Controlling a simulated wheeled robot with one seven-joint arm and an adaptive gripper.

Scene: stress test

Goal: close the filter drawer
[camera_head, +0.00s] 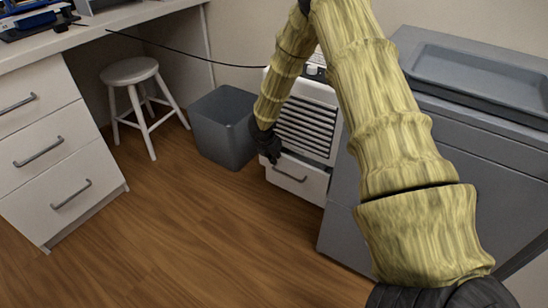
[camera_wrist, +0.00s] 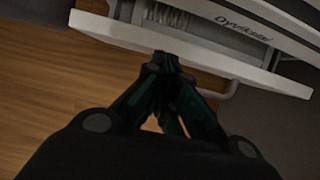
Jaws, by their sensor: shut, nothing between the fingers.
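In the wrist view the drawer front (camera_wrist: 215,62) stands out from the unit body (camera_wrist: 265,22), and a ribbed pale filter (camera_wrist: 170,17) shows in the gap, so the drawer is partly open. My gripper (camera_head: 270,155) is at the upper left of the drawer front. In the wrist view my gripper (camera_wrist: 165,60) is shut and empty, its tips at the drawer front's outer side; whether they touch it I cannot tell.
A grey bin (camera_head: 222,128) stands close left of the unit, and a white stool (camera_head: 133,75) is further left. A grey cabinet (camera_head: 345,215) stands close on the right. A white desk with drawers (camera_head: 50,150) is at far left. The wooden floor (camera_head: 190,230) in front is clear.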

